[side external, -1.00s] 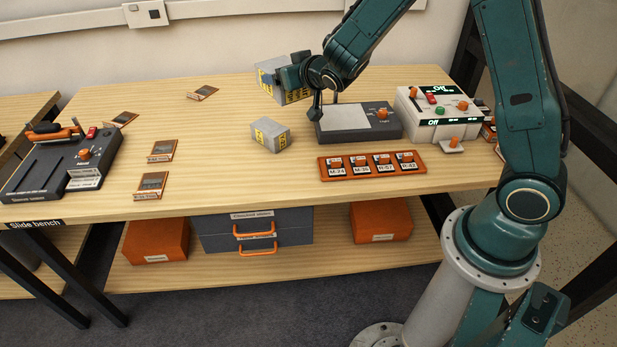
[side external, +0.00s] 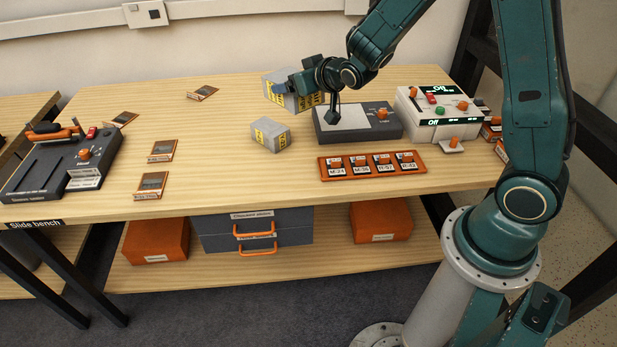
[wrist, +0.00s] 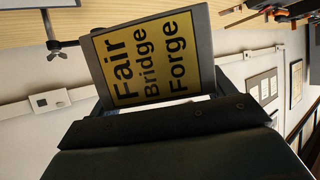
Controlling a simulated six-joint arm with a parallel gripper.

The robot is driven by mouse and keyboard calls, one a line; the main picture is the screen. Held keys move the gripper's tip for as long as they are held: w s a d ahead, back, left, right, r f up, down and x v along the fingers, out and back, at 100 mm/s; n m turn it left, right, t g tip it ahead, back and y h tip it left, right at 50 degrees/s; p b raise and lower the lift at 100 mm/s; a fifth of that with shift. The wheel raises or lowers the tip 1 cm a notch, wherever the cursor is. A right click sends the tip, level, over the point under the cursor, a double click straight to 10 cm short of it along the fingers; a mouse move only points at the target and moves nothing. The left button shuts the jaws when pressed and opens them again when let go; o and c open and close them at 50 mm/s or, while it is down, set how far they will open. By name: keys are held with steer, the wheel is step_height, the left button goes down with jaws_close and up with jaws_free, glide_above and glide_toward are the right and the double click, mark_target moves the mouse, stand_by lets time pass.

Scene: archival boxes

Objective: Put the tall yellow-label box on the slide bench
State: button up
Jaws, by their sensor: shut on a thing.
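My gripper (side external: 300,88) is shut on a grey box with a yellow label (side external: 278,78). In the wrist view the box (wrist: 153,55) fills the space between my fingers, and its label reads "Fair Bridge Forge". The box is over the back middle of the wooden slide bench (side external: 215,130); whether it touches the top I cannot tell. My fingers and wrist hide part of it. A smaller grey box with a yellow label (side external: 270,135) stands on the bench in front of it.
Right of the held box are a dark light-pad device (side external: 345,118) and a white control box (side external: 425,115). An orange slide rack (side external: 372,165) lies in front. A dark scanner (side external: 60,165) and several loose slides are at the left. The middle left is clear.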

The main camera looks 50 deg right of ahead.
mark_target(272, 78)
steer(key=w+n+y, duration=0.1)
steer(key=w+f+n+g+y, duration=0.1)
steer(key=w, duration=0.1)
steer(key=w+a+y, duration=0.1)
steer(key=shift+w+a+f+n+g, duration=0.1)
steer(key=shift+w+f+n+g, duration=0.05)
steer(key=shift+w+n+g, duration=0.25)
steer(key=w+n+g, duration=0.1)
steer(key=w+a+n+y, duration=0.1)
steer(key=f+n+g+y, duration=0.1)
steer(key=shift+w+a+g, duration=0.25)
steer(key=shift+w+g, duration=0.05)
steer(key=shift+w, duration=0.1)
steer(key=w+a+f+n+g+h, duration=0.1)
steer(key=w+a+n+g+h, duration=0.1)
steer(key=a+n, duration=0.6)
steer(key=w+a+f+n+g+h, duration=0.2)
steer(key=a+n, duration=0.7)
steer(key=n, duration=0.6)
steer(key=shift+w+f+n+h, duration=0.2)
steer(key=shift+w+n+h, duration=0.3)
steer(key=shift+w, duration=0.6)
steer(key=shift+f, duration=4)
steer(key=shift+f, duration=0.15)
